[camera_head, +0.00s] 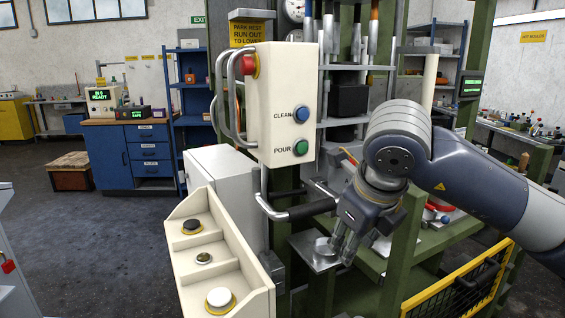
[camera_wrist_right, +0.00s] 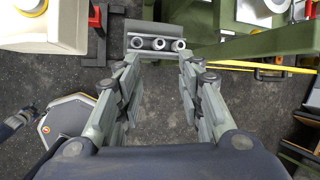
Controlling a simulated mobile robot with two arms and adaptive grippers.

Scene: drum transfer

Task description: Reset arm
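My right gripper (camera_head: 342,252) points down in front of the green machine frame, beside a small square metal plate (camera_head: 303,246) with a round metal piece (camera_head: 325,250) on it. In the right wrist view its two fingers (camera_wrist_right: 158,64) stand apart with nothing between them, only dark floor. A metal bracket with round tube ends (camera_wrist_right: 158,44) shows just beyond the fingertips; I cannot tell whether they touch it. My left gripper shows in neither view.
A cream control box (camera_head: 287,105) with red, blue and green buttons hangs left of the arm. A black-gripped handle (camera_head: 310,209) is close to the gripper. A cream button tray (camera_head: 236,245) stands lower left. A yellow-edged guard (camera_head: 460,285) is lower right. Open floor lies left.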

